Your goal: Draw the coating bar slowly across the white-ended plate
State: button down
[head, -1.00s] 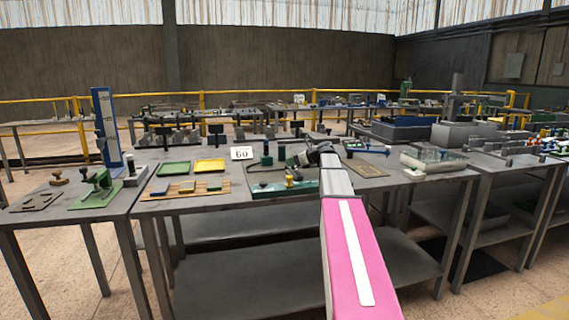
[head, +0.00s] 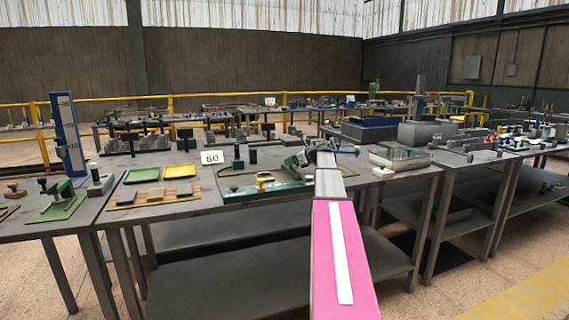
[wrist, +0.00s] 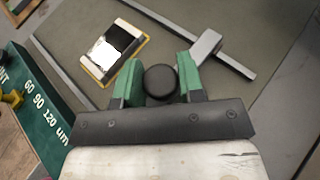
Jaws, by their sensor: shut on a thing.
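My gripper (wrist: 159,75) is shut on a round black knob (wrist: 160,84), held between its green pads in the wrist view. The knob looks like the coating bar's handle; what is under it is hidden. The white-ended plate (wrist: 104,51) lies just beyond and left of the gripper. It has white ends, a dark middle and a yellow edge. In the head view my gripper (head: 318,150) is low over the bench, partly hidden by my arm, and the plate cannot be made out.
A grey bar with a crosspiece (wrist: 206,46) lies right of the knob. A green strip (wrist: 40,98) marked 60, 90, 120 um runs along the left, with a yellow knob (wrist: 13,98). In the head view a "60" card (head: 212,157), yellow trays (head: 180,171) and a clear tray (head: 400,157) stand on the bench.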

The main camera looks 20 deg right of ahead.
jog(key=shift+d, duration=0.65)
jog(key=c, duration=0.8)
grip_release()
jog(key=shift+v, duration=5.4)
